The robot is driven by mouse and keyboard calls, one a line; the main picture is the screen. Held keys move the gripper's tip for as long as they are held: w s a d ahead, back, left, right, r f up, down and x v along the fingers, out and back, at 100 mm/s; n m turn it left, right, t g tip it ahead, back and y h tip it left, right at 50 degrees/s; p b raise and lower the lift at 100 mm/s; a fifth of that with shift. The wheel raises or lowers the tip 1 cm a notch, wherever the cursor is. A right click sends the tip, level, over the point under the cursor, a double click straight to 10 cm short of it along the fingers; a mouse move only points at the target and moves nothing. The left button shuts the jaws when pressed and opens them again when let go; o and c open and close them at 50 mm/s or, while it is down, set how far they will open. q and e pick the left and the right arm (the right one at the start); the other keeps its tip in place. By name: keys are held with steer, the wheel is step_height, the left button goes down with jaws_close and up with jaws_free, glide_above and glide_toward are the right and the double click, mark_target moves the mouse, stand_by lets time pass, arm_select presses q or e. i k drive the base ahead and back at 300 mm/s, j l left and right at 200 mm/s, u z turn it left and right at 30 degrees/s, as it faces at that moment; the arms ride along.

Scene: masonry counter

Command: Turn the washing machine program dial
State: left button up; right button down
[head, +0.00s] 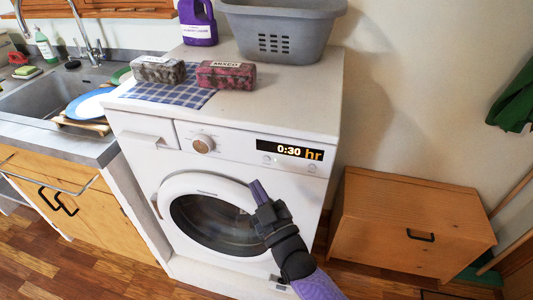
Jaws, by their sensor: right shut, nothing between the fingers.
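The white washing machine (295,178) stands in the middle of the head view. Its round program dial (203,144) is on the upper left of the front panel, with a pale rim and a brownish centre. The lit display (290,150) to the right reads 0:30 hr. The round door below appears closed. My right gripper (256,186) comes up from the lower right and is in front of the door's upper right edge, below and to the right of the dial, apart from it. It is shut and empty. My left gripper is not in view.
On the machine top are a grey basket (285,35), a purple bottle (198,25), a checked cloth (150,94) and two wrapped blocks. A sink (60,92) with dishes is at left. A wooden cabinet (408,220) stands at right. The panel front is unobstructed.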

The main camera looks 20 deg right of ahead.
mark_target(202, 144)
steer(key=i+j+z, duration=0.15)
steer(key=j, duration=0.15)
steer(key=i+j+z, duration=0.15)
steer(key=j, duration=0.2)
steer(key=j+z, duration=0.15)
steer(key=j, duration=0.15)
steer(key=i+j+z, duration=0.15)
steer(key=j, duration=0.25)
